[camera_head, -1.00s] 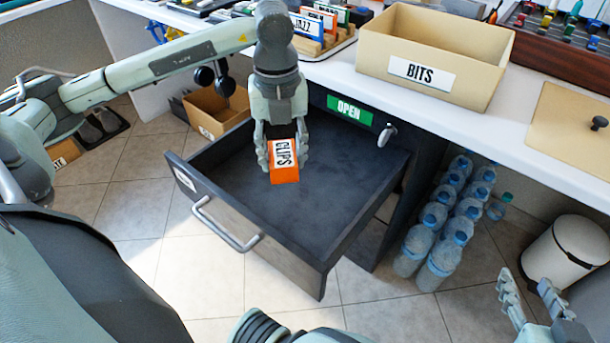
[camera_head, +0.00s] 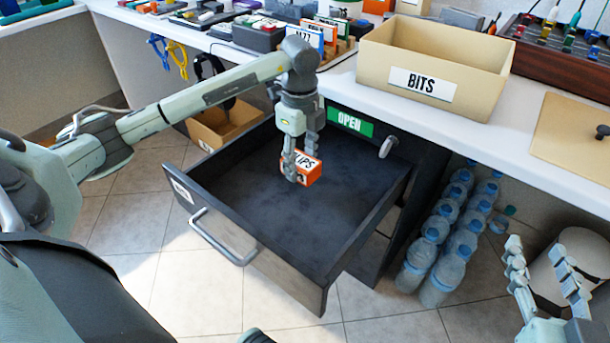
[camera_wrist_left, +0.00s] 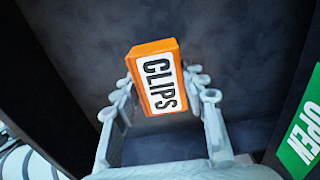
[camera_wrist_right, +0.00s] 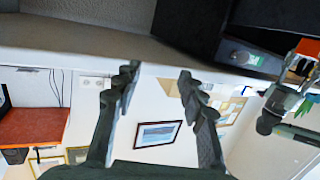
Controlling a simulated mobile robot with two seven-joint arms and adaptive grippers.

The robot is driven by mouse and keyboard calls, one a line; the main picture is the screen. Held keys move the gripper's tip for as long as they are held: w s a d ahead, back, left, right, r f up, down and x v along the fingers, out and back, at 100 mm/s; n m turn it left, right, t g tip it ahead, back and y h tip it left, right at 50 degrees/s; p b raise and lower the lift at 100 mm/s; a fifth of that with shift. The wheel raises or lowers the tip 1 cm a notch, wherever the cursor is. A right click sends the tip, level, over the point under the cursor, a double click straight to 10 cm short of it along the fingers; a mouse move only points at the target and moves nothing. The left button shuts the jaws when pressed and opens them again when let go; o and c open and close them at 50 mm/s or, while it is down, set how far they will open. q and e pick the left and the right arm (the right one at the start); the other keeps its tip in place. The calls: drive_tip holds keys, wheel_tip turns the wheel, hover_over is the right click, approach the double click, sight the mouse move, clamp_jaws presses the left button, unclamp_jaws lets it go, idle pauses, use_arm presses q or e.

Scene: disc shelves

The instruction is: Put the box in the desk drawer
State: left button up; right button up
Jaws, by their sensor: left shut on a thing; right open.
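The orange box (camera_head: 310,171) with a white CLIPS label is between the fingers of my left gripper (camera_head: 300,168). In the left wrist view the box (camera_wrist_left: 155,77) sits between both fingertips, with the dark drawer floor behind it. My left gripper is shut on it, inside the outline of the open desk drawer (camera_head: 345,215). Whether the box touches the drawer floor I cannot tell. The drawer is pulled out, and its floor looks bare. My right gripper (camera_head: 545,270) is open and empty at the lower right, away from the drawer.
A tan BITS bin (camera_head: 435,65) stands on the white desktop above the drawer. A green OPEN label (camera_head: 350,122) is on the desk front. Several water bottles (camera_head: 432,255) stand on the floor right of the drawer, near a white bin (camera_head: 575,262). A cardboard box (camera_head: 225,122) is behind the drawer.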

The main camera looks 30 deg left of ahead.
use_arm(q)
drive_tip(key=shift+w+f, duration=0.5)
drive_tip(key=shift+w, duration=0.3)
wheel_tip(320, 180, down, 3)
drive_tip(key=shift+f+b, duration=0.2)
drive_tip(key=shift+b, duration=0.1)
drive_tip(key=shift+f, duration=0.25)
use_arm(e)
drive_tip(key=shift+t+y, duration=0.6)
drive_tip(key=shift+t, duration=0.2)
drive_tip(key=r, duration=0.1)
drive_tip(key=a+r, duration=0.1)
drive_tip(key=r, duration=0.1)
drive_tip(key=shift+s+a+r, duration=0.15)
drive_tip(key=shift+a+r, duration=0.15)
drive_tip(key=shift+r, duration=0.05)
use_arm(q)
drive_tip(key=shift+f, duration=0.1)
drive_tip(key=o, duration=1.2)
drive_tip(key=shift+c, duration=0.2)
use_arm(e)
drive_tip(key=shift+r, duration=0.25)
